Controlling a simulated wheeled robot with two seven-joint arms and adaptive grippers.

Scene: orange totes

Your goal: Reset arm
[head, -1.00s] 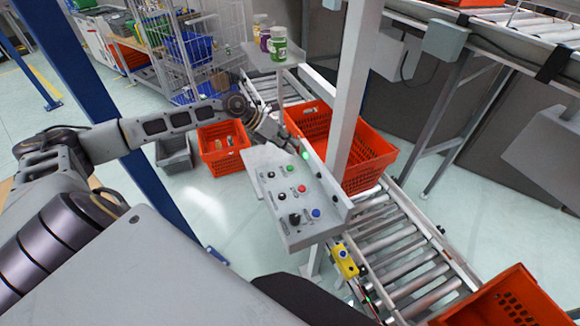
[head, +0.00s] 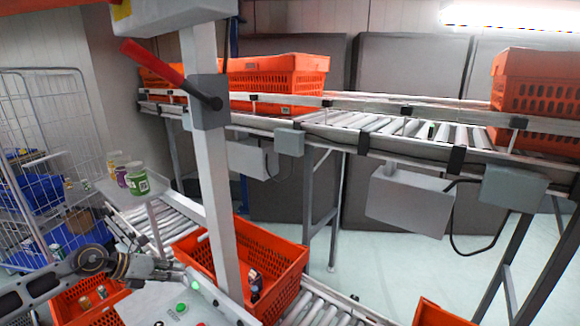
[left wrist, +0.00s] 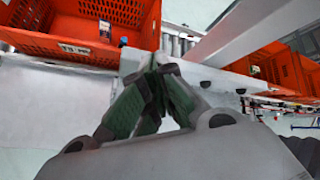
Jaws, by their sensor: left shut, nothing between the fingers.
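My left arm comes in from the lower left of the head view. Its left gripper (head: 180,274) is by the back edge of the grey control panel (head: 150,300), close to the post. In the left wrist view the green-padded fingers of the left gripper (left wrist: 150,72) meet at the tips, with nothing between them. The panel's green button (head: 181,308) shows near the bottom edge of the head view; the panel's lower part is cut off. My right gripper is in neither view.
An orange tote (head: 284,250) with a small item (head: 255,284) inside stands on the lower conveyor behind the post (head: 214,150). Jars (head: 137,180) stand on a small shelf at left. More totes (head: 272,75) sit on the upper conveyor.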

